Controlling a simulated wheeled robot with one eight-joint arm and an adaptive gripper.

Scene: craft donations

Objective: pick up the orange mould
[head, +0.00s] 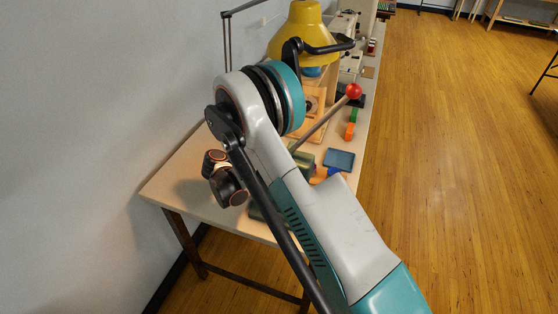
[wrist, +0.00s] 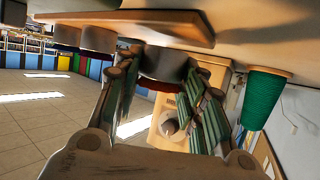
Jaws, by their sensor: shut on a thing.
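In the wrist view, which is upside down, a flat orange-brown piece with several stubby round cups (wrist: 130,22) runs along the top; I take it to be the orange mould. My gripper (wrist: 165,80) has its two jointed fingers on either side of a dark grey cup of it, closed on it. The contact is in shadow. In the head view my arm hides my gripper. A small orange patch (head: 318,176) shows beside my arm on the table, mostly covered; I cannot tell whether it is the mould.
The table (head: 180,178) runs along the wall. A blue tray (head: 339,159), an orange spool (head: 350,131) and a red-topped stick (head: 353,91) are near my arm, a yellow lamp (head: 300,30) behind. A green spool (wrist: 262,100) shows in the wrist view. Open floor (head: 450,150) lies right.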

